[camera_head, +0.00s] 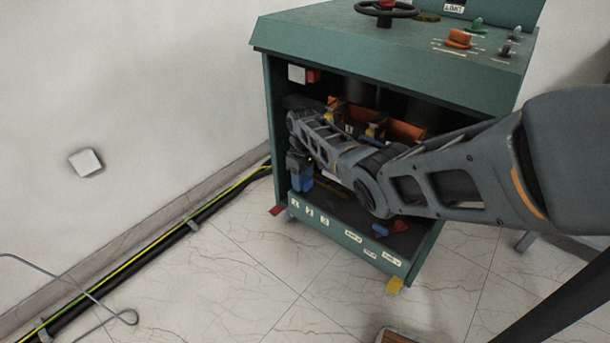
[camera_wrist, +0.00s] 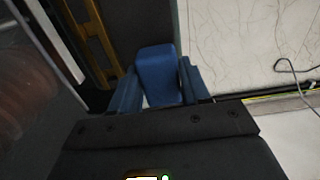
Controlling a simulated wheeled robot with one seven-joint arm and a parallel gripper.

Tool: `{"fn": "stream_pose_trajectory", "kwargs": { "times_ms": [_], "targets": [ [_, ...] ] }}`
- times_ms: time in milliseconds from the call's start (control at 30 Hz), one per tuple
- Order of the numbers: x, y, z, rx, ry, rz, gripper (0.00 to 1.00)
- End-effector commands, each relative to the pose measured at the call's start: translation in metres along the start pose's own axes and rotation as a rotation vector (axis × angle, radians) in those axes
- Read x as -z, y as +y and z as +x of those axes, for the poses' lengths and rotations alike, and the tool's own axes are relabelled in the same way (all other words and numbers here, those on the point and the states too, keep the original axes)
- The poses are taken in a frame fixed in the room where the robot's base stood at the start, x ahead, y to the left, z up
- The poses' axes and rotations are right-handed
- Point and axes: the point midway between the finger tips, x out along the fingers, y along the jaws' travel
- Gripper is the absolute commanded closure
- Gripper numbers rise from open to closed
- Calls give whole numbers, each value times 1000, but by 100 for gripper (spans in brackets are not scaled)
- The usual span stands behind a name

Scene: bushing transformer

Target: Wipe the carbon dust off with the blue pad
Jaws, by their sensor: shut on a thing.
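The blue pad (camera_wrist: 157,72) is a rounded blue block between the two blue fingers of my gripper (camera_wrist: 158,82) in the wrist view. My gripper is shut on it. In the head view my gripper (camera_head: 302,181) points down inside the left front opening of the green cabinet (camera_head: 385,57); its blue fingers and the pad merge there into one blue patch. I cannot tell whether the pad touches a surface. I cannot make out the carbon dust for certain; my arm hides much of the cabinet's inside.
Orange parts (camera_head: 405,130) stand inside the cabinet behind my arm. A small blue and red object (camera_head: 390,228) lies at the right of the cabinet floor. A black cable with a yellow-green wire (camera_head: 190,222) runs along the left wall. The tiled floor in front is mostly clear.

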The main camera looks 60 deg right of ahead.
Motion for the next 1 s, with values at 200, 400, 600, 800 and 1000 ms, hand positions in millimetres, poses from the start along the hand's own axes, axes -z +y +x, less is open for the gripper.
{"fn": "stream_pose_trajectory", "kwargs": {
  "times_ms": [200, 400, 600, 800, 1000],
  "targets": [
    [0, -21, -4, 0, 0, -1, 78],
    [0, -39, -3, 1, 0, 0, 78],
    [0, -57, -3, 0, 1, 0, 78],
    [0, -74, -3, 0, 0, 0, 78],
    [0, -93, -2, 0, 1, -1, 78]
  ]
}}
